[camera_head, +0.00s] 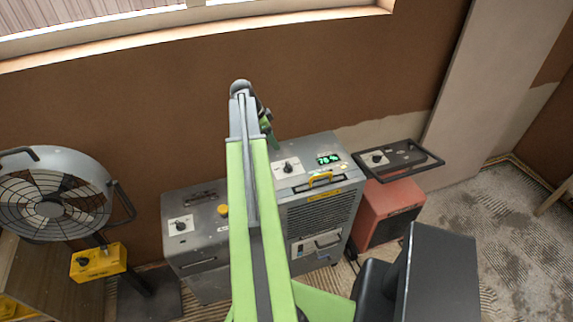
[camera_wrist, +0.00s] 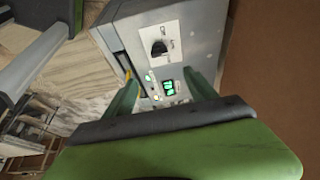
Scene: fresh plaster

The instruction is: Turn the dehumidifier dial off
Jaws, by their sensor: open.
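The knob's exact setting is too small to read.
A second grey unit (camera_head: 190,245) with its own dial (camera_head: 181,224) and a yellow knob (camera_head: 223,210) stands left. A red heater (camera_head: 390,205) with a dial and black handle stands right. A fan (camera_head: 52,195) with a yellow box (camera_head: 98,262) is far left. Floor at right is mostly clear.

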